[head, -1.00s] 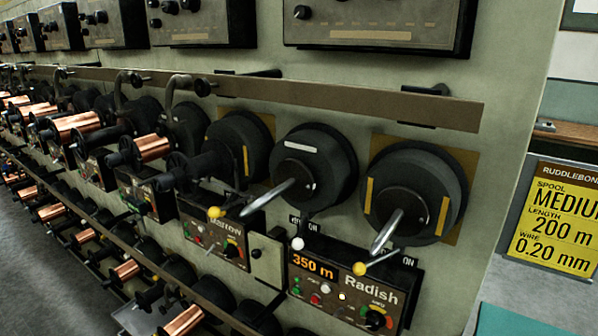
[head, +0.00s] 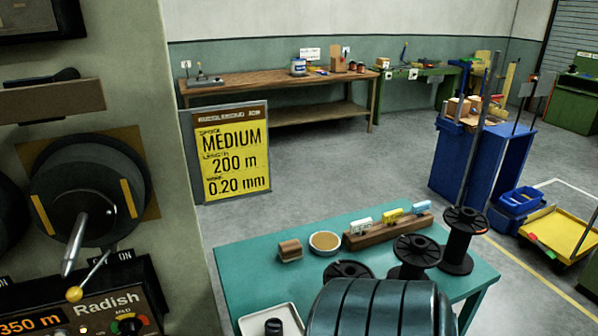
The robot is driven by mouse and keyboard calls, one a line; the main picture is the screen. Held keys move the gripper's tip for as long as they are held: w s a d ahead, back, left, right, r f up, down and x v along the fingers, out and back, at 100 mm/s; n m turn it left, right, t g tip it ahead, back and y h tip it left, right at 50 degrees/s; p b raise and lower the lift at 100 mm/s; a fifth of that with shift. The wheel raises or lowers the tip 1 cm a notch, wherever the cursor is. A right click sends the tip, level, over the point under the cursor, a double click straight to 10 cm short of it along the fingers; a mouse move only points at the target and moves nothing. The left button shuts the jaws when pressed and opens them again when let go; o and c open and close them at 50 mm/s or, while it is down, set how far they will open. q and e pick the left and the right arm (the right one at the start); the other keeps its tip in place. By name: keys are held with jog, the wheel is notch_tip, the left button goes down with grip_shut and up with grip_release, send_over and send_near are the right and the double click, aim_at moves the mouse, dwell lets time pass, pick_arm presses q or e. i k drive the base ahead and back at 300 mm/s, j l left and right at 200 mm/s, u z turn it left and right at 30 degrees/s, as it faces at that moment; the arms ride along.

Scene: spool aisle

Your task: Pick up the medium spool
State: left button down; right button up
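Three empty black spools stand at the right part of a teal table (head: 240,262). The right one (head: 459,243) looks tallest, the middle one (head: 417,252) looks shorter, and the left one (head: 348,269) shows only its top. I cannot read a size on any of them. A yellow sign (head: 236,155) behind the table reads MEDIUM, 200 m, 0.20 mm. Neither of my grippers is in view.
A wooden block (head: 388,233) with small coloured cards, a round shallow dish (head: 325,241) and a white tray (head: 258,323) are on the table. A dark ribbed shape hides its front. The winding machine (head: 88,190) stands left. Grey floor beyond is open.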

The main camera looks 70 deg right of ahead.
aim_at(417, 253)
jog(key=z, duration=2.95)
jog(key=l, duration=0.1)
